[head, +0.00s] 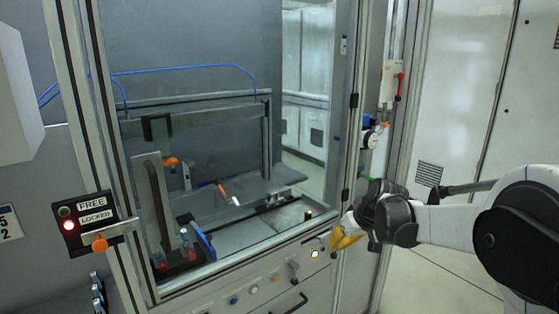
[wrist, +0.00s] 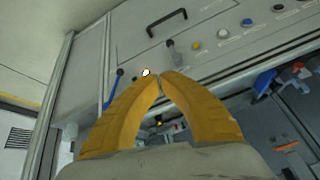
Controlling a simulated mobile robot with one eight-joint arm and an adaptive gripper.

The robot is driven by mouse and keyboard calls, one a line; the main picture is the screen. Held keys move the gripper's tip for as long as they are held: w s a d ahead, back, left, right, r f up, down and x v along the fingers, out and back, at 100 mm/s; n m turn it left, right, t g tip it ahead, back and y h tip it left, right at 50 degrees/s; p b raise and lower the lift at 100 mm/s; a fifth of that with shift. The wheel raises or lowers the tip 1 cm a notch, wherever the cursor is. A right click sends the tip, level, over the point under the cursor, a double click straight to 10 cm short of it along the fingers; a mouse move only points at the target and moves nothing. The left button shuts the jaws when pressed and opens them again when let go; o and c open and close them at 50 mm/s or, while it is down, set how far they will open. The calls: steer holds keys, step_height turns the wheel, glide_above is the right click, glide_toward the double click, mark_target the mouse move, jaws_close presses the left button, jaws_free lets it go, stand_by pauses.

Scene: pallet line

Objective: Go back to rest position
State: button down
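My gripper (head: 346,236) has yellow fingers and is in front of the right end of the machine's lower panel in the head view. In the wrist view my gripper (wrist: 160,78) has its two curved fingertips together, with nothing seen held between them. A lit white button (head: 315,253) is on the panel just left of the fingertips in the head view. The lit button (wrist: 146,72) also shows beside the tips in the wrist view. I cannot tell whether the fingers touch the panel.
A glazed machine enclosure (head: 215,110) fills the middle. A FREE/LOCKED box (head: 88,219) with a lit red lamp is at left. A drawer handle (wrist: 167,22) and several panel knobs stick out. A red-handled switch (head: 399,87) is on the right post. Open floor (head: 440,270) lies right.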

steer(key=s+r+m+t+h, duration=0.15)
steer(key=s+r, duration=0.25)
steer(key=s, duration=0.8)
steer(key=s+r+m+h, duration=0.15)
steer(key=s+r, duration=0.25)
steer(key=s, duration=0.8)
steer(key=s+d+f+m, duration=0.1)
steer(key=s+d+f, duration=0.1)
steer(key=s, duration=0.7)
steer(key=shift+f+t+h, duration=0.3)
steer(key=shift+f+t, duration=0.05)
steer(key=shift+f, duration=0.45)
